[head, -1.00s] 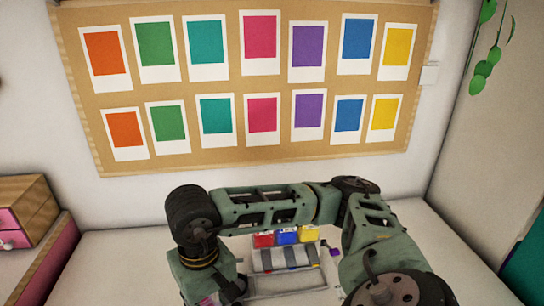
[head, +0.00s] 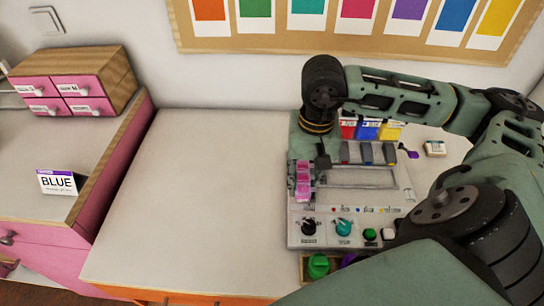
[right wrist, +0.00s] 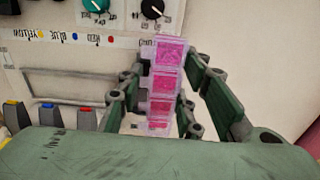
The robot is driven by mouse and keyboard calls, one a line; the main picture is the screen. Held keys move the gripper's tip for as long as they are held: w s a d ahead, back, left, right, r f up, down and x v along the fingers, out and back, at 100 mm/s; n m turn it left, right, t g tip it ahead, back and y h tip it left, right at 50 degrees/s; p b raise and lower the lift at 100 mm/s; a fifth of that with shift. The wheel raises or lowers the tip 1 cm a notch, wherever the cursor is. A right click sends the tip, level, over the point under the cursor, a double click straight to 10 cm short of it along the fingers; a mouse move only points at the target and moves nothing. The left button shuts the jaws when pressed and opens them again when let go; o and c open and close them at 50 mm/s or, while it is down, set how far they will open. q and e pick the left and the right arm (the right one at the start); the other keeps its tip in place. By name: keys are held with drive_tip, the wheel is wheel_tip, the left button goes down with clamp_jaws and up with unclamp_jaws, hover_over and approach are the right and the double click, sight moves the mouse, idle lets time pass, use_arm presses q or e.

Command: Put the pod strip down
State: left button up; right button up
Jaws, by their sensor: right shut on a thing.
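The pod strip (head: 302,180) is a row of several clear cells with pink contents. It shows at the left side of the grey machine (head: 402,187) in the head view. My right gripper (right wrist: 160,88) is shut on the strip; in the right wrist view its green fingers lie on both sides of the strip (right wrist: 165,80). In the head view my right wrist hides most of the fingers. I cannot tell whether the strip touches the machine. My left gripper is not in view.
The white tabletop (head: 200,190) left of the machine is clear. A BLUE card (head: 59,182) stands on the pink cabinet, near a small drawer box (head: 75,85). Red, blue and yellow bins (head: 367,130) stand behind the machine. A green pot (head: 318,265) is in front.

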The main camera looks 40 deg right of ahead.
drive_tip(key=p, duration=0.3)
hover_over(261, 202)
wheel_tip(261, 202, down, 6)
drive_tip(key=shift+s+r, duration=0.1)
wheel_tip(261, 202, down, 4)
drive_tip(key=shift+r+p, duration=0.1)
drive_tip(key=shift+p, duration=0.3)
drive_tip(key=shift+f, duration=0.25)
drive_tip(key=shift+f+b, duration=0.2)
drive_tip(key=shift+b, duration=0.1)
drive_tip(key=o, duration=1.3)
drive_tip(key=shift+r, duration=0.1)
